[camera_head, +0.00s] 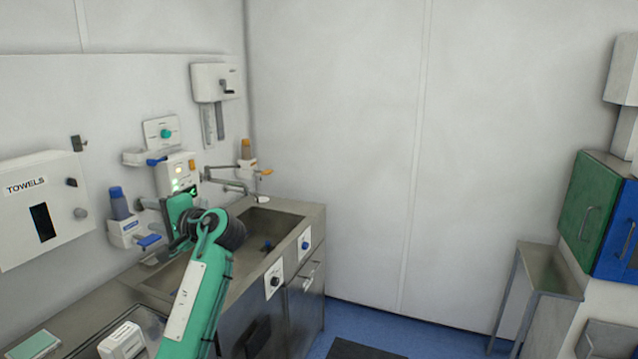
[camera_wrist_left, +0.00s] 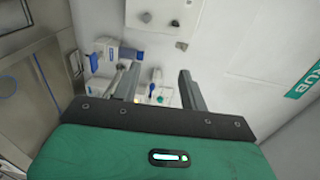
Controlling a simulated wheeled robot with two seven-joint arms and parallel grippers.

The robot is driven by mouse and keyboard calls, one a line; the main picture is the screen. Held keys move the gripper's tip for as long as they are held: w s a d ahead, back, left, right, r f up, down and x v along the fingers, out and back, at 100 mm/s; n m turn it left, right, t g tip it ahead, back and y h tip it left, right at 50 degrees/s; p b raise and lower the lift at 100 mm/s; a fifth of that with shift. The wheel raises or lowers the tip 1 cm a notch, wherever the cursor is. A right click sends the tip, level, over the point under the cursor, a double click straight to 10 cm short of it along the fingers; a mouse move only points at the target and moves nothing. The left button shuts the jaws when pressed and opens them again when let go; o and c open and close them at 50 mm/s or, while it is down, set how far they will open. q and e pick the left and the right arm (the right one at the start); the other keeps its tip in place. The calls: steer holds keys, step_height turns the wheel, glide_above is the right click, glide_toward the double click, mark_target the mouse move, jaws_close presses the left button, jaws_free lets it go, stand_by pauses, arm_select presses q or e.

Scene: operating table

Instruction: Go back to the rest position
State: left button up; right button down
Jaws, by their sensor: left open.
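My left gripper (camera_head: 158,222) reaches over the sink counter toward the wall, its green arm coming in from the lower part of the head view. In the left wrist view its two grey fingers (camera_wrist_left: 158,75) stand apart with nothing between them. The fingers point toward the wall fittings at the sink. In the head view my own wrist partly hides the fingers. My right gripper is in neither view.
A steel sink (camera_head: 262,222) is set in the counter, below wall dispensers (camera_head: 120,203) and a tap (camera_head: 225,183). A towel box (camera_head: 42,210) hangs at left. A steel stand (camera_head: 548,270) and green cabinet (camera_head: 590,205) are at right. Blue floor (camera_head: 400,330) lies between.

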arm_select(q)
steer(key=s+d+f+h, duration=0.1)
steer(key=s+f+h, duration=0.2)
steer(key=s+f, duration=0.55)
steer(key=s+d+f+h, duration=0.1)
steer(key=s+f+h, duration=0.2)
steer(key=f, duration=1)
steer(key=s+d+f+h, duration=0.2)
steer(key=s+f, duration=0.4)
steer(key=f, duration=0.4)
steer(key=s+d+f+n+g+h, duration=0.1)
steer(key=s+d+f+h, duration=0.2)
steer(key=s, duration=0.6)
steer(key=s+d+f+n+g+h, duration=0.1)
steer(key=s+d+f+h, duration=0.15)
steer(key=s, duration=0.75)
steer(key=s+d+f+n+g+h, duration=0.1)
steer(key=s+d+f+g+h, duration=0.2)
steer(key=s, duration=0.6)
step_height(320, 180, down, 31)
steer(key=s+a+f, duration=0.2)
steer(key=s+f, duration=0.8)
steer(key=s+a+f+g, duration=0.1)
steer(key=s+f, duration=0.9)
steer(key=shift+a+m+y, duration=0.3)
steer(key=shift+a+y, duration=0.05)
